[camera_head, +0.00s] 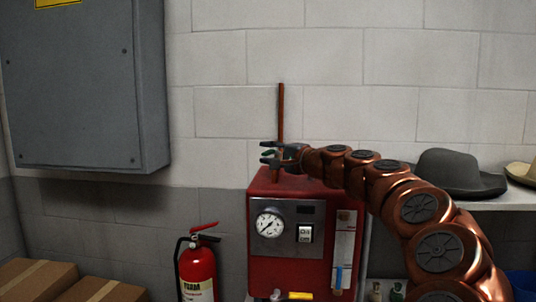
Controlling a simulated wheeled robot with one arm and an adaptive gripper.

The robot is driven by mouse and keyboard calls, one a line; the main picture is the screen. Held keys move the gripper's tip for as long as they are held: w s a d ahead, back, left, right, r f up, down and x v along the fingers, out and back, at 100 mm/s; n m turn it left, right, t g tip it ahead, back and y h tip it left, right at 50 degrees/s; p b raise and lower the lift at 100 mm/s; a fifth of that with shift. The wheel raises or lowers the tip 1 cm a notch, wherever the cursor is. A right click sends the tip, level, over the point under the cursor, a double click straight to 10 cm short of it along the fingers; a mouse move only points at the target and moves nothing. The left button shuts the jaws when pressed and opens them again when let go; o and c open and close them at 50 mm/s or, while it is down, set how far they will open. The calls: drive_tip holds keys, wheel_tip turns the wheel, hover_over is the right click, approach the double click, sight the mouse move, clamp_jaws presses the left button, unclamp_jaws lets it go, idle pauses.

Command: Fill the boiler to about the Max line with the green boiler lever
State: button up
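The red boiler (262,188) stands against the wall in the head view, with its lower part cut off by the picture's bottom edge. A pale upright level gauge (345,250) is on its right front, with a short blue column (338,278) low in it. The Max marking is too small to read. My gripper (268,154) is just above the boiler top, at the foot of a thin copper-coloured pipe (281,110). Small green patches show at the fingers, but I cannot tell whether they are the green lever. Whether the fingers are closed on anything is unclear.
A round dial (270,225) and a switch (305,234) are on the boiler front. A fire extinguisher (197,268) stands left of it, near cardboard boxes (38,280). A grey cabinet (85,80) hangs upper left. A grey hat (452,174) sits on a shelf (505,200) at right.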

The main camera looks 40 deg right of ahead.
drive_tip(key=s, duration=1.1)
drive_tip(key=shift+s+d, duration=0.4)
